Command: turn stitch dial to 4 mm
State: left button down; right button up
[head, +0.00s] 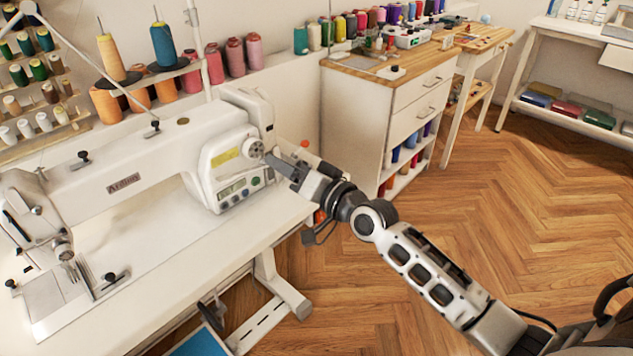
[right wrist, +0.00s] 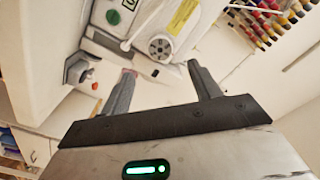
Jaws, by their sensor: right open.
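The stitch dial (head: 253,149) is a small round grey-white knob on the right end of the white sewing machine (head: 130,178). It sits above a small display panel (head: 236,188). My right gripper (head: 275,160) reaches in from the right and its fingertips are close to the dial. In the right wrist view the dial (right wrist: 160,47) shows as a pale disc just beyond and between the two spread fingers (right wrist: 162,72). The fingers are open with nothing between them, and I cannot tell whether one touches the dial. The setting cannot be read. My left gripper is not in view.
A switch box with a red button (right wrist: 80,72) is near the left finger in the right wrist view. Thread spools (head: 235,55) stand behind the machine. A white drawer cabinet (head: 390,115) stands to the right. The wooden floor (head: 530,190) is clear there.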

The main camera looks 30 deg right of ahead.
jog(key=v, duration=0.7)
jog(key=shift+s, duration=0.25)
jog(key=s+a+f+n+g+h, duration=0.1)
jog(key=s+a+f+n+g, duration=0.2)
jog(key=s+f, duration=0.5)
jog(key=s+a+f+n+g+h+p, duration=0.1)
jog(key=s+a+f+n+g, duration=0.2)
jog(key=s+a+f, duration=0.3)
jog(key=s+f+n, duration=0.1)
jog(key=s, duration=0.2)
jog(key=shift+s+a+f+h+p, duration=0.3)
jog(key=shift+s+a+f+h, duration=0.05)
jog(key=shift+s+f+h, duration=0.05)
